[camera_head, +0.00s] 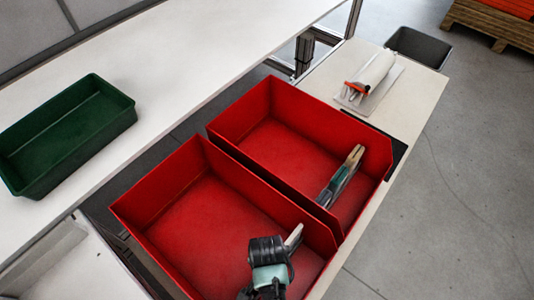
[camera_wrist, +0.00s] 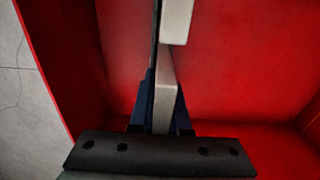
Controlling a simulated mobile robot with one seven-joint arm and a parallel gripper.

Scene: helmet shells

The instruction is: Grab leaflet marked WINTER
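No marking reading WINTER can be made out in either view. In the head view a narrow teal and beige item (camera_head: 341,178) leans in the right red bin (camera_head: 255,115); its lower end is hidden by the bin wall. My dark gripper (camera_wrist: 163,88) shows in the wrist view, pointing into a red bin, with dark blue finger parts close around a pale strip. I cannot tell whether that strip is held or part of my gripper. A wider pale strip (camera_wrist: 176,20) with a thin dark edge lies just beyond. In the head view my arm is over the left red bin (camera_head: 190,215).
A green bin (camera_head: 65,135) stands on the white table (camera_head: 180,60) at the left. A white item with orange parts (camera_head: 370,75) lies on the right-hand bench top (camera_head: 425,95). A grey container (camera_head: 420,48) and a pallet (camera_head: 490,22) stand beyond. Open floor lies at the right.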

